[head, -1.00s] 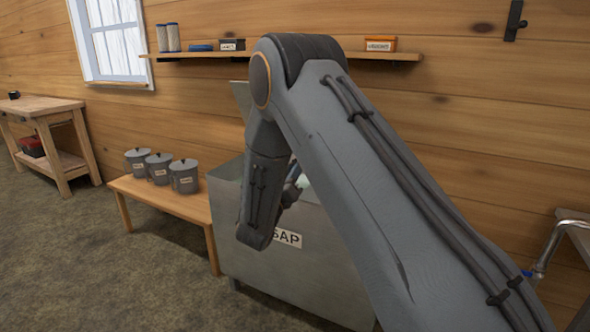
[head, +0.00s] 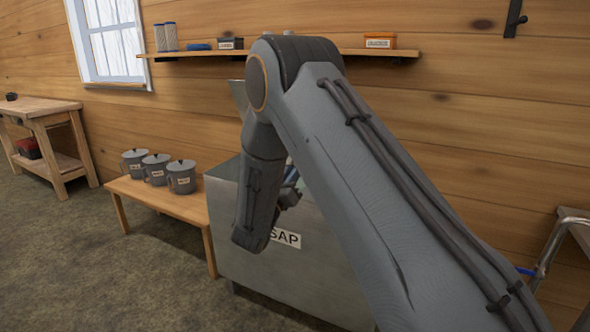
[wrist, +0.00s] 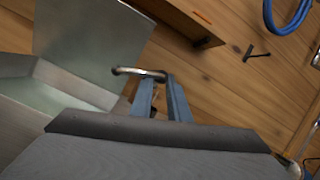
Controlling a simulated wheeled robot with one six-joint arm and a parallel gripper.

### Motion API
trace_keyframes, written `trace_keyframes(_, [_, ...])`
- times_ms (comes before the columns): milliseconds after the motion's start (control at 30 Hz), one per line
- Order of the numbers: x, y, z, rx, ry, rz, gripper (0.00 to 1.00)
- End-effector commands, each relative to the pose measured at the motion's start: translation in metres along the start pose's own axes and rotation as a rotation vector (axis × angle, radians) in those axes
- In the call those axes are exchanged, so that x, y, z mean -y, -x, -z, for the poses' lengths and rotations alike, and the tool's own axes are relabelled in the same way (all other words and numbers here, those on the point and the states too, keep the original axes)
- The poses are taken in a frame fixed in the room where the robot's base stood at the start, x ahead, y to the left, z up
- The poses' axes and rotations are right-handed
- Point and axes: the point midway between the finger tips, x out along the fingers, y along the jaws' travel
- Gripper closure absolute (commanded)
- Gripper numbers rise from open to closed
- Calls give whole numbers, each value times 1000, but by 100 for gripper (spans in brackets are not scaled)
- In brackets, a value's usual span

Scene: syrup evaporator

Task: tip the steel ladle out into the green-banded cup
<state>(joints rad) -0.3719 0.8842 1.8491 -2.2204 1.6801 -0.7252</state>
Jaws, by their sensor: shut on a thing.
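In the wrist view my gripper (wrist: 160,80) is shut on a thin bent metal rod (wrist: 138,72), which looks like the steel ladle's handle. The ladle's bowl is not visible, so I cannot tell its tilt or contents. In the head view my gripper (head: 288,195) is mostly hidden behind my arm, in front of the steel SAP tank. No green-banded cup shows in either view.
The steel SAP tank (head: 305,275) stands behind my arm, and its raised lid (wrist: 90,40) shows in the wrist view. A low bench (head: 165,199) left of it holds three lidded grey pails (head: 182,179). A wall shelf (head: 300,54) runs above. Floor at left is clear.

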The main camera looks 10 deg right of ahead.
Motion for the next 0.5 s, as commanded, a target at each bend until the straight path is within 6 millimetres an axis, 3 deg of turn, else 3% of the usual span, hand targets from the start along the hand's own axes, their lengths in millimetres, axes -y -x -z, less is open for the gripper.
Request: trace_keyframes(500, [0, 2, 5, 12, -85, 37, 100])
